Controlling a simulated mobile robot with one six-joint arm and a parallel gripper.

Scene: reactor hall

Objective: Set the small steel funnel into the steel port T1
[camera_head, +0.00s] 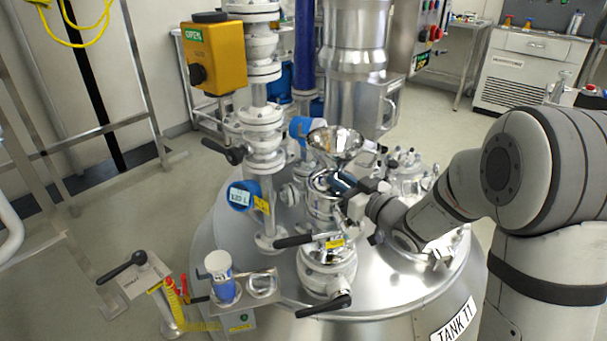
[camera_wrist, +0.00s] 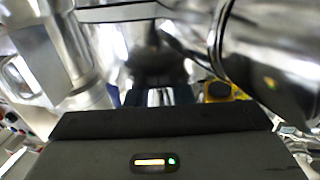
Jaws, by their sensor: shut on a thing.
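The small steel funnel (camera_head: 337,141) is a shiny cone with its wide mouth upward, above the middle of the tank lid in the head view. My gripper (camera_head: 345,184) is shut on the funnel low down, below its cone, coming in from the right. A steel port (camera_head: 320,207) stands upright on the lid just below the funnel; I cannot read a T1 label on it. The funnel's lower end is hidden, so I cannot tell whether it is in the port or above it. The wrist view shows blurred shiny steel close to my gripper.
The tank lid (camera_head: 400,255) carries pipes and valves close around. A flanged pipe with a yellow valve box (camera_head: 214,55) rises at the left. Black-handled valve (camera_head: 327,268) stands in front.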

